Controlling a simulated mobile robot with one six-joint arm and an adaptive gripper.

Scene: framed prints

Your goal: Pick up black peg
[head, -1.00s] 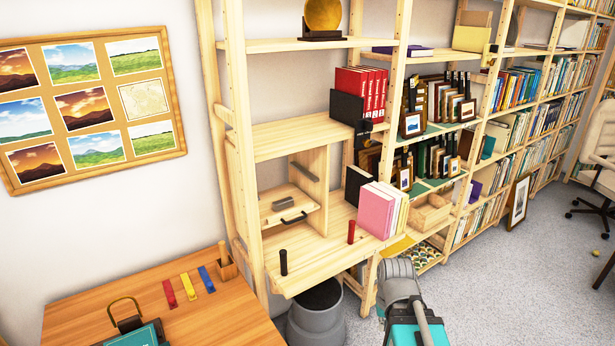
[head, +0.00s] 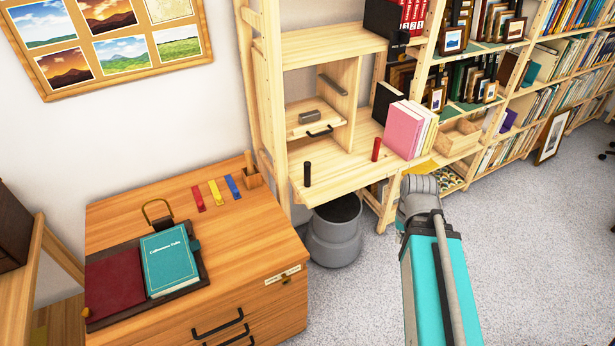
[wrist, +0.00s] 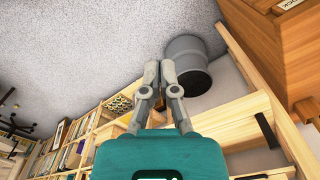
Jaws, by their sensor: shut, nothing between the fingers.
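The black peg (head: 307,174) stands upright near the front left corner of the pale wooden shelf board (head: 345,172). A dark elongated shape (wrist: 267,131) beside the board in the wrist view looks like the same peg. My gripper (wrist: 160,72) is shut and empty, its two grey fingers close together. It is apart from the peg, which lies to its right and lower in the wrist view. In the head view my arm is right of the peg, and the fingers cannot be made out.
A red peg (head: 376,149) and pink book (head: 404,130) stand on the same board. A small drawer box (head: 320,118) sits behind the peg. A grey bin (head: 334,240) stands below. A wooden desk (head: 250,235) is at left. Open carpet lies at right.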

